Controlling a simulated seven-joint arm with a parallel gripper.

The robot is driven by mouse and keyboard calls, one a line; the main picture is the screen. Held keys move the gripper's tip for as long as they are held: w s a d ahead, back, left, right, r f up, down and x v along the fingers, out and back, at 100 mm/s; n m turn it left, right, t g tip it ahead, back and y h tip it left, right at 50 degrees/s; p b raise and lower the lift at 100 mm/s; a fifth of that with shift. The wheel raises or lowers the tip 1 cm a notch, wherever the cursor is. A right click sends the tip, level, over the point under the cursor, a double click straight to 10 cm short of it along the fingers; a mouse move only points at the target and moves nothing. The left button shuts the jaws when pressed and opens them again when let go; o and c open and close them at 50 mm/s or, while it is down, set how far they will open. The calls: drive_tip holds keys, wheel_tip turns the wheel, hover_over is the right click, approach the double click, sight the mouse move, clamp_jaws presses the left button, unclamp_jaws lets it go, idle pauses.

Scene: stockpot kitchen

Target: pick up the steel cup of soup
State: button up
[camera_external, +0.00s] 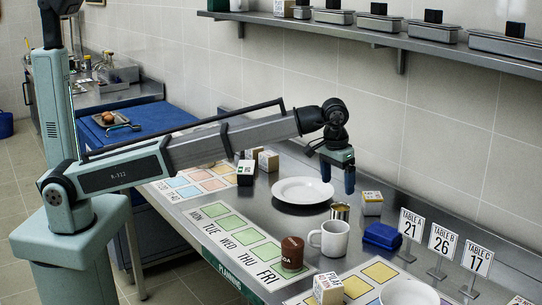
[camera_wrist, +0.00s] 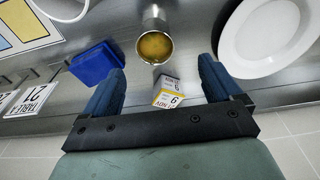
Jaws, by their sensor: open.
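The steel cup of soup (camera_external: 340,211) stands upright on the steel counter, just behind the white mug (camera_external: 330,238). In the wrist view the cup (camera_wrist: 155,42) shows from above with yellow-brown soup in it, ahead of the fingertips and between their lines. My gripper (camera_external: 337,172) hangs above the counter, higher than the cup and between the white plate and a small box. In the wrist view my gripper (camera_wrist: 158,68) is open, with its two blue fingers spread apart and nothing held between them.
A white plate (camera_external: 301,190) lies left of the cup. A small yellow-and-white box (camera_external: 372,203) and a blue case (camera_external: 382,236) stand to its right. Table signs (camera_external: 441,242) stand farther right. A brown jar (camera_external: 292,253) is in front, and a shelf (camera_external: 400,40) runs above.

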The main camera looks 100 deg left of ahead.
sight(341, 212)
drive_tip(key=f, duration=0.5)
drive_tip(key=shift+w+a+f, duration=0.2)
drive_tip(key=shift+f, duration=0.1)
drive_tip(key=shift+w+f, duration=0.2)
drive_tip(key=shift+f, duration=0.7)
drive_tip(key=shift+w+f, duration=0.15)
drive_tip(key=shift+f, duration=0.75)
drive_tip(key=shift+w+f, duration=0.2)
drive_tip(key=shift+f, duration=0.7)
drive_tip(key=shift+c, duration=0.4)
